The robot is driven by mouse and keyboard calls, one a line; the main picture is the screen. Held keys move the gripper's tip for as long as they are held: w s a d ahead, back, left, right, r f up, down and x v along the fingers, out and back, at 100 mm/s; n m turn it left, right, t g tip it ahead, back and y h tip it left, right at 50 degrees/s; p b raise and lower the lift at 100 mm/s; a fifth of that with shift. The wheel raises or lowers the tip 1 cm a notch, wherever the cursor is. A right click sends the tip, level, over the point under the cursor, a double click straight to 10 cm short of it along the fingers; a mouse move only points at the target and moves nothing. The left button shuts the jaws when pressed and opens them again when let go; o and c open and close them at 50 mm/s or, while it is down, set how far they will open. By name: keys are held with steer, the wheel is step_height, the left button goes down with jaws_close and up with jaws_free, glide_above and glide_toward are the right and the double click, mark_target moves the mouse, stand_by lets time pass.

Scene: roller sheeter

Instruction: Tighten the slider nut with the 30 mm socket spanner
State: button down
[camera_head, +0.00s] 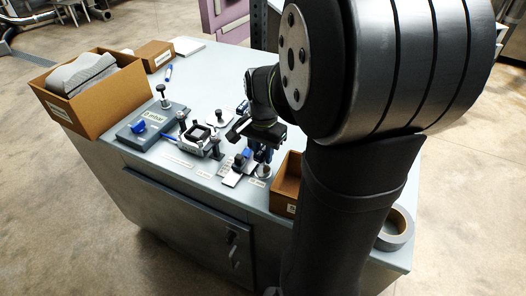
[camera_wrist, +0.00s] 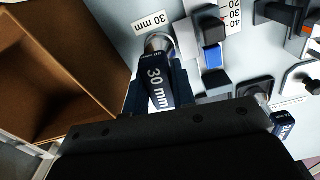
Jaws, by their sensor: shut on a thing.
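The 30 mm socket spanner (camera_wrist: 158,85) has a dark blue handle marked "30 mm". My gripper (camera_wrist: 152,92) is shut on this handle. Its round metal lower end (camera_wrist: 159,43) is beside a "30 mm" label on the bench; I cannot tell whether it touches the bench. In the head view my gripper (camera_head: 264,138) is above the spanner (camera_head: 263,154), near the bench's front edge. A slider unit (camera_wrist: 211,55) with a blue block and a scale stands right of the spanner in the wrist view. I cannot make out the slider nut clearly.
An open brown box (camera_wrist: 60,75) stands close left of the spanner. A clamp fixture (camera_head: 203,140) and a grey-blue plate with knobs (camera_head: 150,125) are left of my gripper in the head view. A large carton (camera_head: 90,98) and a tape roll (camera_head: 397,228) stand further off.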

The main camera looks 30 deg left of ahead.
steer(key=shift+r, duration=1.45)
steer(key=shift+r, duration=2.5)
